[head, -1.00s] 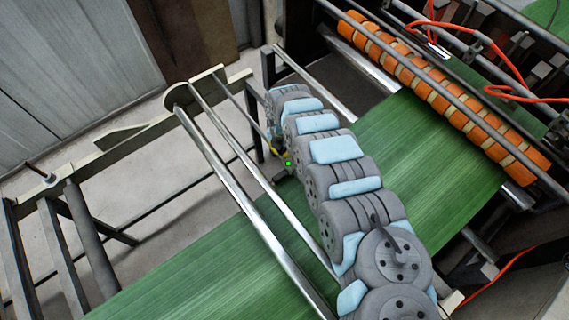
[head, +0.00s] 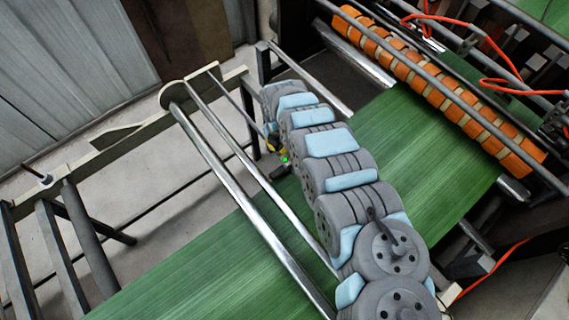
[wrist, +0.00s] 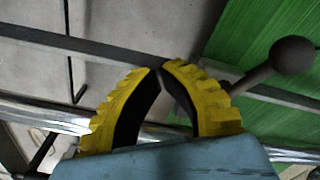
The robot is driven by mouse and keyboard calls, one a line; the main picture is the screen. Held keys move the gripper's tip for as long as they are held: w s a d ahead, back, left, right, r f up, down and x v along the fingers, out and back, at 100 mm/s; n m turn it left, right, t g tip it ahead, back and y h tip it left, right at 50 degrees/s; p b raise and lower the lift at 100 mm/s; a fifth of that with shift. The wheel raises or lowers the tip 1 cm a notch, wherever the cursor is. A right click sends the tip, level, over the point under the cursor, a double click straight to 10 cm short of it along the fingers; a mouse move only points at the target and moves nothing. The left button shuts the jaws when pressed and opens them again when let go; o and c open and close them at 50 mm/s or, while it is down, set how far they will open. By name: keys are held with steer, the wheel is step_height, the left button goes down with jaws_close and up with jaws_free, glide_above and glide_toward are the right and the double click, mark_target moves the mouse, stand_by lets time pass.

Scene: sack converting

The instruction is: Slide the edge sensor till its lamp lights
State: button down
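In the head view a small green lamp (head: 285,159) glows on or just above a small dark block, which looks like the edge sensor (head: 278,172), at the far edge of the green web (head: 200,262). My gripper (head: 271,143), with yellow fingers, is just above and left of the lamp, partly hidden by my arm. In the wrist view my gripper (wrist: 161,68) has its fingertips together with nothing seen between them. A dark ball-ended rod (wrist: 292,55) lies to the right of the fingers; I cannot tell whether the right finger touches it.
Steel rollers (head: 252,220) cross the web left of my arm. A light frame beam (head: 120,149) runs along the far side. Orange roller rings (head: 440,95) and a red hose (head: 500,57) are at the upper right. Bare floor shows at the left.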

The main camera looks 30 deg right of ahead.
steer(key=shift+w+a+b, duration=0.15)
steer(key=shift+w+b, duration=0.55)
steer(key=shift+b, duration=0.25)
steer(key=shift+r, duration=0.15)
step_height(320, 180, up, 9)
steer(key=p, duration=0.7)
stand_by(1.0)
stand_by(0.5)
